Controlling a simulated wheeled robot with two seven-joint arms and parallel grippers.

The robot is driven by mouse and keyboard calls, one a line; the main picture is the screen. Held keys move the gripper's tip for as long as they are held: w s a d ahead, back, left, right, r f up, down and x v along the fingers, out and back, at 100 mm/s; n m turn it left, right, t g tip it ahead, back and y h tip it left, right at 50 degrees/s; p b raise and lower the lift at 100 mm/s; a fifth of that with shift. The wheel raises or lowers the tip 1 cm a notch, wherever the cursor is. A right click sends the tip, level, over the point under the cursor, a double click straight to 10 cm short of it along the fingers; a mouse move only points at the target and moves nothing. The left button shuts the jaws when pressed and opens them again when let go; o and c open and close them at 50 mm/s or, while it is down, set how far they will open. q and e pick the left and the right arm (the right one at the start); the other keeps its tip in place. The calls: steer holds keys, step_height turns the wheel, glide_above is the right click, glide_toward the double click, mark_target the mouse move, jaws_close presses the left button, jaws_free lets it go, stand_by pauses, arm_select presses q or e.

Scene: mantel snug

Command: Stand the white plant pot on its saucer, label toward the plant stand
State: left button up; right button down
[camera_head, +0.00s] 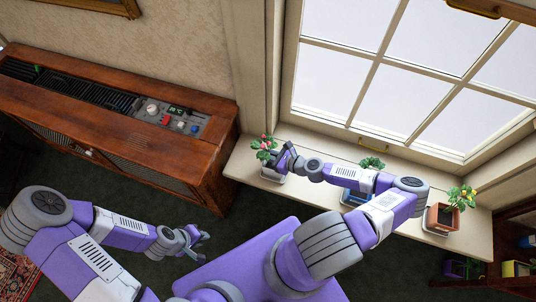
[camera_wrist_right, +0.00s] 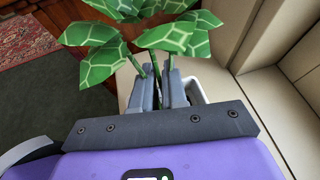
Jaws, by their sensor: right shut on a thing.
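The white plant pot (camera_head: 271,175) with a leafy, pink-flowered plant (camera_head: 263,146) is at the left end of the pale window sill. My right gripper (camera_head: 284,160) reaches it from the right. In the right wrist view the fingers (camera_wrist_right: 163,92) are shut on the pot's rim, and the white pot (camera_wrist_right: 196,92) shows just right of them, under large green leaves (camera_wrist_right: 172,38). Its label and a saucer under it cannot be made out. My left gripper (camera_head: 201,244) is open and empty over the dark floor, away from the sill.
A blue pot (camera_head: 353,197) stands mid-sill, partly behind my right arm. A terracotta pot (camera_head: 443,216) stands on a pale saucer at the right. A wooden cabinet (camera_head: 120,125) stands left of the sill. A shelf with coloured pots (camera_head: 515,268) is at lower right. The window rises behind the sill.

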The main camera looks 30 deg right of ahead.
steer(key=c, duration=1.2)
jaws_free()
steer(key=shift+o, duration=0.2)
